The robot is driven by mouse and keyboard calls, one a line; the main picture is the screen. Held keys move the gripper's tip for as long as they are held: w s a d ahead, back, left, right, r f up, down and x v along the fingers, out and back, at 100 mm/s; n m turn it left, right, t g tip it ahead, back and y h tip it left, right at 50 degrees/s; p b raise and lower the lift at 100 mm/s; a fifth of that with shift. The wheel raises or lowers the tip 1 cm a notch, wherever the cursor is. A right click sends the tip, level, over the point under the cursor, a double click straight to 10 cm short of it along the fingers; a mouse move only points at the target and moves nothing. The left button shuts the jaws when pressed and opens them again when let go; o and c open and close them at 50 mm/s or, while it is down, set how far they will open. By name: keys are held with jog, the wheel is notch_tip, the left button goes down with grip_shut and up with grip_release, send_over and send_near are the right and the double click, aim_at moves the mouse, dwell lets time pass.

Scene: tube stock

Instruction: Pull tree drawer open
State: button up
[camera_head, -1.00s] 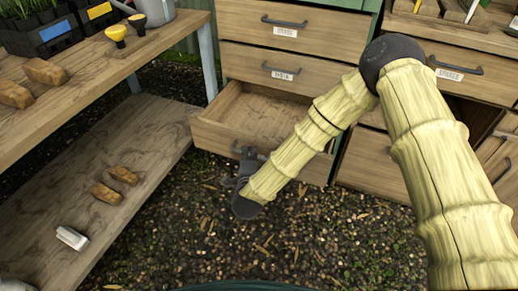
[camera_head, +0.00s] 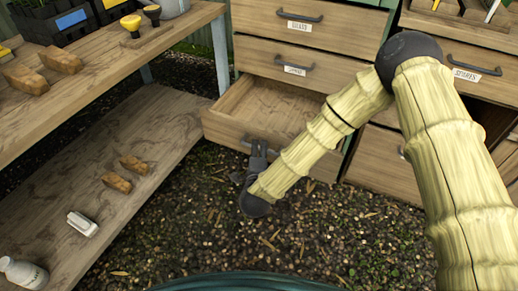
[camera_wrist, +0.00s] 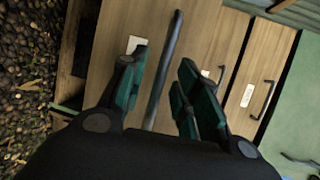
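The open lower drawer (camera_head: 222,127) stands out from the left cabinet, and its wooden inside looks empty. Its label cannot be read, so I cannot confirm it is the tree drawer. My gripper (camera_head: 257,150) is at this drawer's front. In the wrist view my gripper (camera_wrist: 160,92) is open, its green-padded fingers on either side of a dark bar handle (camera_wrist: 169,62). I see gaps between the bar and the fingers. A pale label (camera_wrist: 133,44) shows beside the left finger. My forearm hides the drawer's right part.
Two shut drawers (camera_head: 290,47) are above the open one. Another cabinet (camera_head: 470,45) stands to the right. A wooden shelf bench (camera_head: 120,65) is at left, with brown blocks, a white bottle (camera_head: 22,272) and a white item on its lower shelf. Gravel ground (camera_head: 310,235) in front is clear.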

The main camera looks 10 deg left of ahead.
jog(key=v, duration=1)
jog(key=shift+s, duration=0.3)
jog(key=s+d+f+n+g, duration=0.4)
jog(key=s+d+f+n, duration=0.1)
jog(key=d+f, duration=0.35)
jog(key=s+d+f+n+g, duration=0.4)
jog(key=s+d+f+n, duration=0.1)
jog(key=d+f, duration=0.35)
jog(key=s+d+f+n+g+h, duration=0.1)
jog(key=s+d+f+n+g, duration=0.25)
jog(key=s+d, duration=0.55)
jog(key=s+d+f+n+g+h, duration=0.2)
jog(key=s+d+n+g, duration=0.15)
jog(key=s+d, duration=0.45)
notch_tip(320, 180, up, 30)
jog(key=p, duration=2.9)
jog(key=shift+s+d+f+g, duration=0.25)
jog(key=shift+s+d+g, duration=0.15)
